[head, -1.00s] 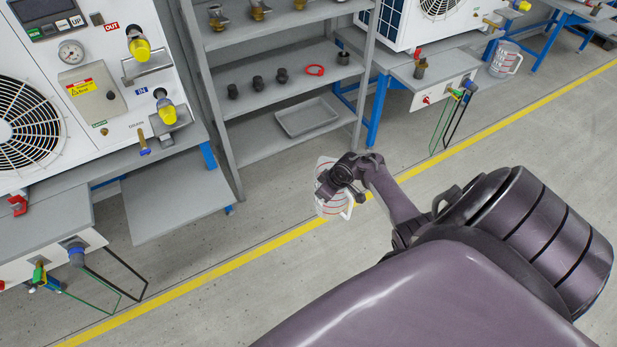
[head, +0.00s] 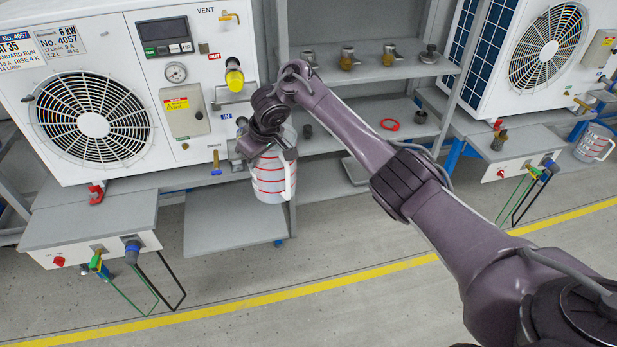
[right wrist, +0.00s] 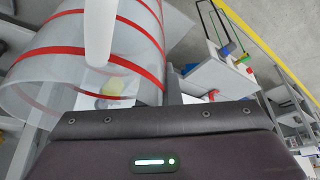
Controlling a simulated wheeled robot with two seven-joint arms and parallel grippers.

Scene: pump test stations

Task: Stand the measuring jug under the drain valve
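The measuring jug (head: 270,182) is clear with red bands and a white handle. It hangs nearly upright from my right gripper (head: 268,145), which is shut on it near the top. In the right wrist view the jug (right wrist: 95,60) fills the upper left, and its handle hides part of it; the fingertips are not clear there. A small brass valve with a blue lever (head: 215,163), which looks like the drain valve, sits low on the front of the left white unit. In the picture the jug is to its right and slightly lower, apart from it. My left gripper is not in view.
A low grey shelf (head: 225,225) juts out beneath the left unit (head: 190,30). A grey bench with a control box (head: 95,245) and hanging hoses is at left. Grey shelving with fittings stands behind the jug. Another jug (head: 593,145) is at far right.

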